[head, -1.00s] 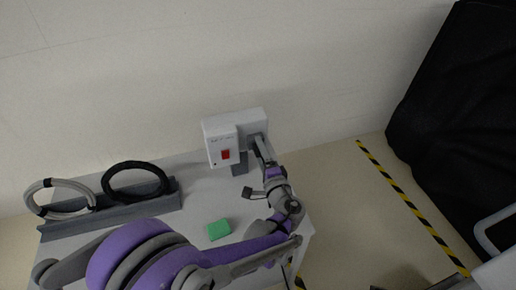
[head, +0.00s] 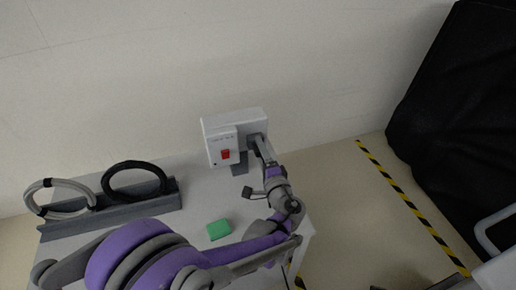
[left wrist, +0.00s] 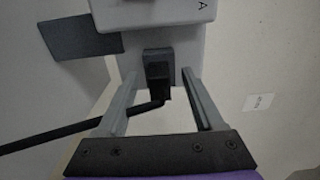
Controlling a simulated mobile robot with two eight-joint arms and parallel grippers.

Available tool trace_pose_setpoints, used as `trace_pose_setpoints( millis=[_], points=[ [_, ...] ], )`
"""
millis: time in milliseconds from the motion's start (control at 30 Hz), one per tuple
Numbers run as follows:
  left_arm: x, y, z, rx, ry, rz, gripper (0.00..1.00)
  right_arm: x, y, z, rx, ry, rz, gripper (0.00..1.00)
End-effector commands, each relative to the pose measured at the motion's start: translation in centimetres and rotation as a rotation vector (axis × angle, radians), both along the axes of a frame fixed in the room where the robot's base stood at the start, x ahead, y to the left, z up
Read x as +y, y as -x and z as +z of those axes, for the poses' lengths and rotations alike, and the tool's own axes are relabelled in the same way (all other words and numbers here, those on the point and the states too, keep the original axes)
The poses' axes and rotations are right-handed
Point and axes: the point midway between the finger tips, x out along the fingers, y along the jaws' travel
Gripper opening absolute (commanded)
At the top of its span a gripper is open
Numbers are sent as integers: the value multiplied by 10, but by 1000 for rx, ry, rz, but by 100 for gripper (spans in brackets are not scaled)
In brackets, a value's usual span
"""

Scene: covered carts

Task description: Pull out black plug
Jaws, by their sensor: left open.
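The black plug (left wrist: 158,80) sits at the face of the white box in the left wrist view, with a black cable (left wrist: 80,128) running off to the left. My left gripper (left wrist: 158,85) is open, with one finger on each side of the plug and visible gaps between. In the head view my left gripper (head: 260,146) is at the right part of the white box (head: 258,119), and it mostly hides the plug. The box carries a red switch (head: 225,154). My right gripper is not in view.
A green block (head: 219,229) lies on the white table (head: 195,195). A grey cable coil (head: 38,207) and a black cable coil (head: 108,188) stand in a grey rack (head: 150,205) at left. A black covered cart (head: 460,110) stands at right beyond striped floor tape (head: 400,198).

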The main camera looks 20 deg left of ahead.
Motion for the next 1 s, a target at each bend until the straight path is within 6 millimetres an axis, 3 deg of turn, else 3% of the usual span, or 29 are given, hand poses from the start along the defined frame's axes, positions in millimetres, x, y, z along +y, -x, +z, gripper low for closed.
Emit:
trace_pose_setpoints(
  millis=[200, 567, 1000],
  points=[
    [0, 0, 0, 0, 0, 0, 67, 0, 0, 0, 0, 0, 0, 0],
    [0, 0, 0, 0, 0, 0, 2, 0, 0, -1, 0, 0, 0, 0],
    [0, 0, 0, 0, 0, 0, 0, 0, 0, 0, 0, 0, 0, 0]
  ],
)
